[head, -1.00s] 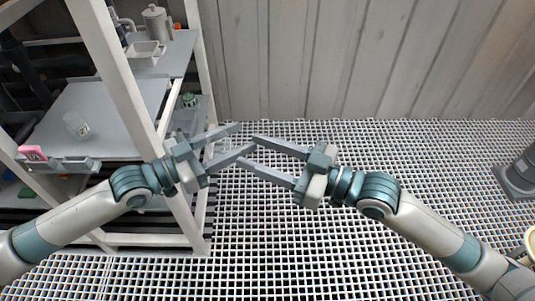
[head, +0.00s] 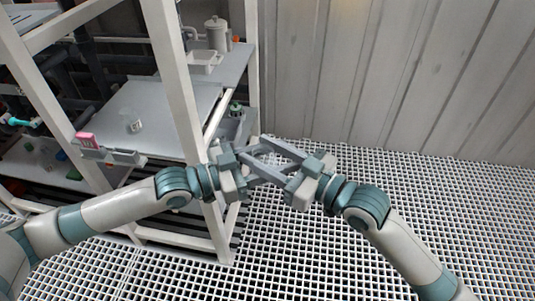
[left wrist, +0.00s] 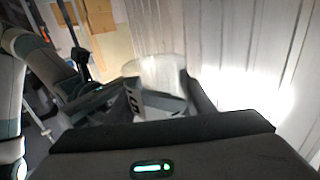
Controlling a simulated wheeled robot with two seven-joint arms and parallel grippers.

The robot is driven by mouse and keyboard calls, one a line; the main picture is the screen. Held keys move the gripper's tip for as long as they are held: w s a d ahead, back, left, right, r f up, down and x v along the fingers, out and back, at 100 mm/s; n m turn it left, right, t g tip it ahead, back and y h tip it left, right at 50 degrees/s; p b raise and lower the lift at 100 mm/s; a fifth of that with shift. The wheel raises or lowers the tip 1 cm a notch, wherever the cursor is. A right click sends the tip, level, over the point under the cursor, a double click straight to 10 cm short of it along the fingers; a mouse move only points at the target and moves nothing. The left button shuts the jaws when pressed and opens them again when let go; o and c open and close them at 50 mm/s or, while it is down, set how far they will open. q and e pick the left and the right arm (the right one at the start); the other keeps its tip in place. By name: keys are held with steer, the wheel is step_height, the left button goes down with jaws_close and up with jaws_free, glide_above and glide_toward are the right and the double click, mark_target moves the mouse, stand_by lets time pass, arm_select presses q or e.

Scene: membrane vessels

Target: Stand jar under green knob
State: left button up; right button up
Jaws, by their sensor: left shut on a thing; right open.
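My left gripper (head: 274,160) is shut on a clear jar (left wrist: 158,70), seen close up in the left wrist view with a white label marked in dark print. In the head view this jar is hard to make out between the fingers. My right gripper (head: 257,158) is open; its fingers overlap those of the left one in the picture, and I cannot tell whether they touch. A teal-green knob or handle (head: 20,121) shows at the far left among dark pipes. A small green part (head: 236,108) shows behind the rack's front post. I cannot tell which is the green knob.
A white-framed rack (head: 178,85) stands at left. Its grey shelf (head: 165,105) bears another small clear jar (head: 135,124); a pink tag (head: 86,139) is at its front edge. The grating floor (head: 400,220) is open at right.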

steer(key=shift+c, duration=0.4)
steer(key=c, duration=0.7)
arm_select(q)
steer(key=o, duration=1.1)
arm_select(e)
steer(key=shift+c, duration=0.2)
arm_select(q)
steer(key=shift+o, duration=0.2)
steer(key=v, duration=1.2)
steer(key=shift+w+f, duration=0.1)
